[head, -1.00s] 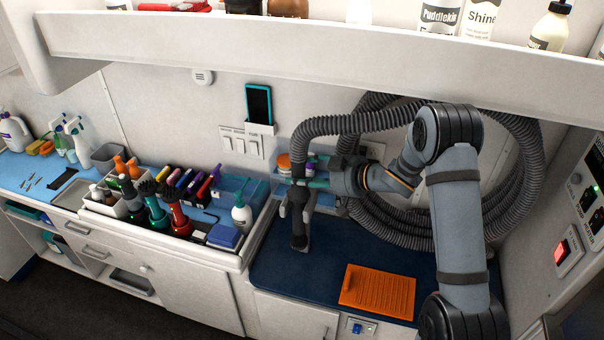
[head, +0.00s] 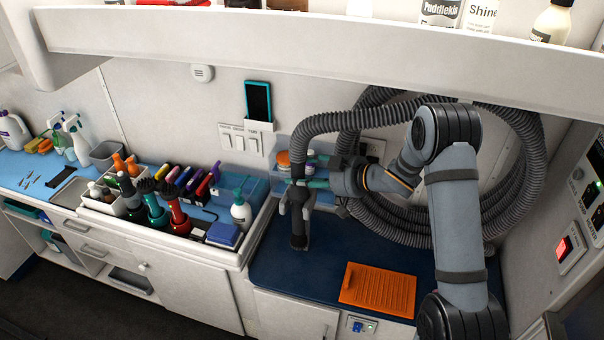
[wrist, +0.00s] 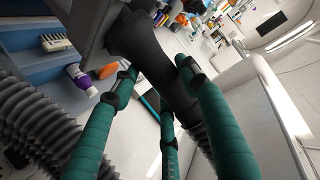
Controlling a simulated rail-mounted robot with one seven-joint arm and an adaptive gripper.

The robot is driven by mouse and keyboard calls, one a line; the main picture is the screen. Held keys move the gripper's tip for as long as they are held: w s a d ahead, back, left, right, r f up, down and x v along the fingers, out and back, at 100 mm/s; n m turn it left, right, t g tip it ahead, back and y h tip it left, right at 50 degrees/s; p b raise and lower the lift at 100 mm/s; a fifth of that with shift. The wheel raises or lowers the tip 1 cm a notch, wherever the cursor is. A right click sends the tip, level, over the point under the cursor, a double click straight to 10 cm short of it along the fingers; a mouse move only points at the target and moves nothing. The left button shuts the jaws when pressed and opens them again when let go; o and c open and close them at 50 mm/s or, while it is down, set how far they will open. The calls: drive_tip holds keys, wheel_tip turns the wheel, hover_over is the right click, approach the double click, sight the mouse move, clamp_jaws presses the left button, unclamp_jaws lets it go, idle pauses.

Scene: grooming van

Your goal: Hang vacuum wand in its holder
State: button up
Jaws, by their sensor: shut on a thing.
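The vacuum wand (head: 298,232) is a short dark tube standing roughly upright above the blue counter at the back wall. Its ribbed grey hose (head: 350,121) arches from its top to the right. My gripper (head: 301,184) has teal fingers and is shut on the wand's upper part. In the wrist view, the teal fingers (wrist: 158,76) close around the black wand (wrist: 150,55). Light grey prongs (head: 308,228) show beside the wand and may be its holder. I cannot tell whether the wand rests in them.
Coiled hose (head: 525,170) hangs on the wall behind my arm. An orange mat (head: 378,290) lies on the blue counter (head: 285,270), which is clear around it. A tool caddy (head: 190,240) with bottles and brushes stands left. A white shelf (head: 300,45) overhangs above.

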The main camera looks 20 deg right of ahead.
drive_tip(key=shift+r, duration=0.1)
drive_tip(key=o, duration=1.4)
drive_tip(key=shift+o, duration=1.2)
drive_tip(key=o, duration=0.4)
drive_tip(key=shift+p+v, duration=1.9)
drive_tip(key=shift+v, duration=3.1)
drive_tip(key=shift+s, duration=0.1)
